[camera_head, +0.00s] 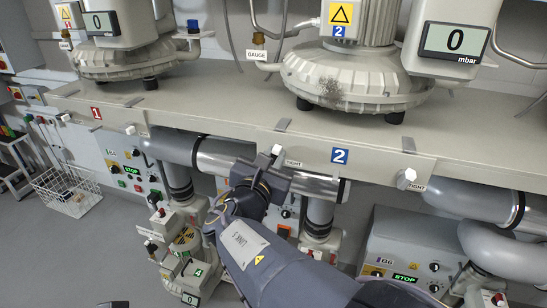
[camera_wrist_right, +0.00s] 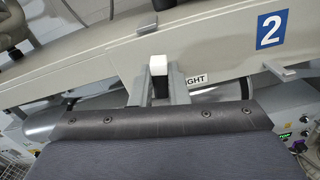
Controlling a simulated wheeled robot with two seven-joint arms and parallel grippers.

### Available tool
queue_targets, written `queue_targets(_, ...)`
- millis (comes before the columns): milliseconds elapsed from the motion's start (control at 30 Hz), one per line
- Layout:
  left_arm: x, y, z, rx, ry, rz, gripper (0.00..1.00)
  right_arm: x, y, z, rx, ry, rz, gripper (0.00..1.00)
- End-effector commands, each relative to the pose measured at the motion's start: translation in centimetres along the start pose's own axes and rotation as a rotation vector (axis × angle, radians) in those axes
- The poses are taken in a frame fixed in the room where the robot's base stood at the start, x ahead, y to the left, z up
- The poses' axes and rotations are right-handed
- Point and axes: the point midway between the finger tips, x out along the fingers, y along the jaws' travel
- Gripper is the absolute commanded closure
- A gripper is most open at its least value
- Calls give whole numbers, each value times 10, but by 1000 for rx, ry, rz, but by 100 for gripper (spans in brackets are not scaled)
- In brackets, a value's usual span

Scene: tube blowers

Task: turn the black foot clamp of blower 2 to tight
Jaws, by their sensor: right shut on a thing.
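Blower 2 (camera_head: 350,75) stands on the beige bench, with a blue "2" plate (camera_head: 340,156) on the front edge below it. My right gripper (camera_head: 268,165) reaches up to that edge, left of the plate. It is shut on the foot clamp, whose white tip (camera_head: 277,150) shows beside a "TIGHT" label (camera_head: 292,163). In the right wrist view the clamp's white block (camera_wrist_right: 158,65) and black part (camera_wrist_right: 160,88) stand between the two grey fingers (camera_wrist_right: 157,93). Part of the label is hidden behind a finger.
Another white-tipped clamp (camera_head: 407,178) sits on the edge further right, by its own "TIGHT" label. Blower 1 (camera_head: 125,55) stands at the left. A large grey pipe (camera_head: 310,185) runs just under the edge, behind my gripper. Control boxes (camera_head: 400,245) stand below. Floor is clear at lower left.

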Motion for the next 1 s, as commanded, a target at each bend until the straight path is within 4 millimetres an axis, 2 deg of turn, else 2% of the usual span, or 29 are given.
queue_targets(267, 5, -2, 3, 0, 0, 0, 64, 0, -1, -2, 30, 1, 1, 100)
queue_targets(467, 20, -9, 10, 0, 0, 0, 64, 0, -3, -4, 125, 0, 0, 100)
queue_targets(1000, 87, -40, 44, 0, 0, 0, 64, 0, -10, -10, 610, -1, -1, 100)
